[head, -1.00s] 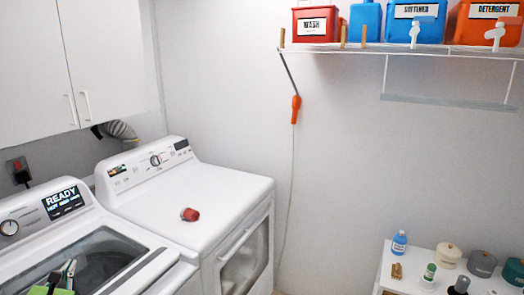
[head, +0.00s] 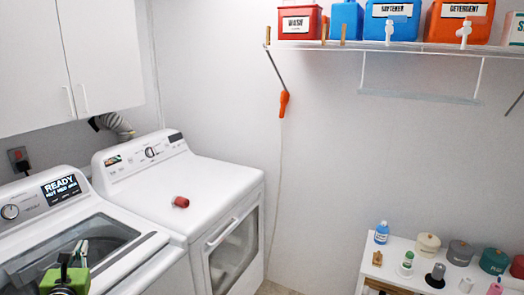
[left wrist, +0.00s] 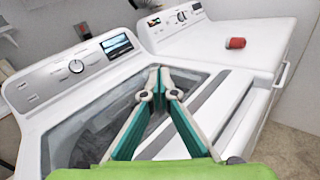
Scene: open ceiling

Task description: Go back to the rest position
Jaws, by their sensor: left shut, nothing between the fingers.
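My left gripper (head: 80,252) shows at the bottom left of the head view, over the top-loading washer (head: 50,215). In the left wrist view the left gripper (left wrist: 159,70) has its green-and-grey fingers together at the tips, with nothing between them. It hangs above the washer's glass lid (left wrist: 95,130), apart from it as far as I can tell. My right gripper is in neither view.
A dryer (head: 190,180) with a small red cup (head: 181,202) on top stands beside the washer. A wall shelf (head: 400,46) holds red, blue and orange containers. A low white cabinet (head: 400,262) at the right carries several bottles and jars. White cupboards (head: 60,60) hang upper left.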

